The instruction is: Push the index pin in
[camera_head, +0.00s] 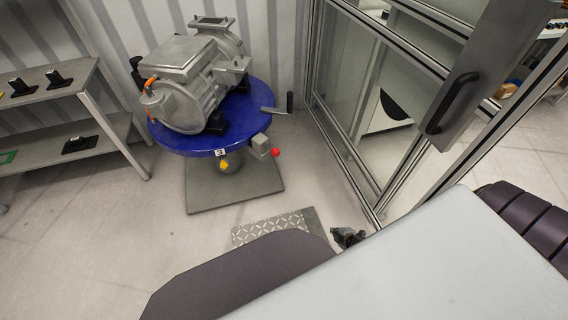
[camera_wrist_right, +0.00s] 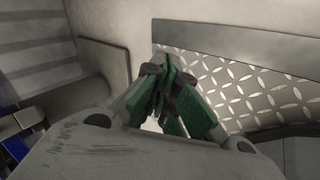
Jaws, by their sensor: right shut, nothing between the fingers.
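The round blue turntable (camera_head: 165,140) stands on a pedestal with a square grey base plate, and a label "3" is on its rim. A small grey block (camera_head: 260,146) with a red knob (camera_head: 276,152) sits at its front right edge. A yellow knob (camera_head: 224,166) shows below the rim. Which of these is the index pin, I cannot tell for sure. My right gripper (camera_head: 348,238) is low near the glass enclosure, well apart from the turntable. In the right wrist view its green-padded fingers (camera_wrist_right: 165,75) are shut and empty. My left gripper is not in view.
A grey metal drive unit (camera_head: 190,80) sits on the turntable, and a crank handle (camera_head: 278,109) sticks out at right. A shelf rack (camera_head: 60,110) stands at left. A framed glass enclosure (camera_head: 350,90) stands at right. A patterned floor plate (camera_head: 270,228) lies near my gripper.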

